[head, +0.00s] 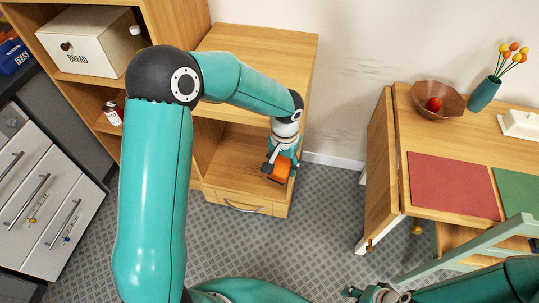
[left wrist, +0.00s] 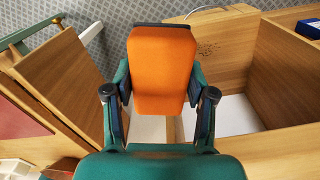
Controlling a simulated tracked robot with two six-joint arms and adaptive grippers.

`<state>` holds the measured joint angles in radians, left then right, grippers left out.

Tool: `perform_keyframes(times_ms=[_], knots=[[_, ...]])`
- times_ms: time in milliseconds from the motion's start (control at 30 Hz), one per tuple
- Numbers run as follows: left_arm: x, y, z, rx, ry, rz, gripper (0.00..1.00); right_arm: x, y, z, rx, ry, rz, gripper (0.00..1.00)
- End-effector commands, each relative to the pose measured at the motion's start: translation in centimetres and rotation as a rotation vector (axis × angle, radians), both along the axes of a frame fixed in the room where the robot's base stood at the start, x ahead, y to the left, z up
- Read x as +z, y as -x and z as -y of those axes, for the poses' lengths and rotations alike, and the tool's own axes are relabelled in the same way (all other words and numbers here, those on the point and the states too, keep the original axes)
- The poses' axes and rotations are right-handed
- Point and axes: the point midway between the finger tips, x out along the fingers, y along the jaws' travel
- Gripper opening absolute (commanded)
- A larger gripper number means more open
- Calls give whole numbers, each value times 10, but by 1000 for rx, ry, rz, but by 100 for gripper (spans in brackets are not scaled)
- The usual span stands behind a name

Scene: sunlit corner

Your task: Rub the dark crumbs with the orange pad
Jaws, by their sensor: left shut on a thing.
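The orange pad (head: 281,169) is in my left gripper (head: 275,165), inside the low open compartment of the wooden shelf unit. In the left wrist view the orange pad (left wrist: 160,68) fills the space between the two fingers of my left gripper (left wrist: 161,95), which are shut on its sides. Small dark marks that look like the crumbs (left wrist: 207,48) lie on the wood just right of the pad's far end. In the head view the arm and pad hide most of that spot. My right gripper (head: 375,294) shows only partly at the bottom edge; its fingers are unclear.
The low compartment's floor (head: 229,178) has a drawer (head: 243,205) below it and a wooden top (head: 262,48) above. A bread box (head: 88,50) and a can (head: 113,112) stand on shelves at left. A table with a bowl (head: 437,103) stands at right. Grey floor lies between.

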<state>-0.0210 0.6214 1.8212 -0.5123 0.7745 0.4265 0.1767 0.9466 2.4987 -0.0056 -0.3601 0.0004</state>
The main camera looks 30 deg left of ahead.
Motion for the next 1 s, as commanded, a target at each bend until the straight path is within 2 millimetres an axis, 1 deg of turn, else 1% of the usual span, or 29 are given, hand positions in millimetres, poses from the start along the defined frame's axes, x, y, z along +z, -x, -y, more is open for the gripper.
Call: perform_keyframes(times_ms=[333, 467, 567, 667, 1000], knots=[[-2, -5, 9, -21, 0, 0, 27, -1, 0, 0, 0, 0, -1, 40], [-15, -5, 10, -22, 0, 0, 27, -14, 0, 0, 0, 0, 0, 40], [-35, -5, 10, -23, 0, -1, 27, -35, 0, 0, 0, 0, 0, 40], [-64, -5, 10, -23, 0, -1, 27, -64, 0, 0, 0, 0, 0, 40], [-182, -5, 10, -23, 0, 0, 27, -181, 1, 0, 0, 0, 0, 40]])
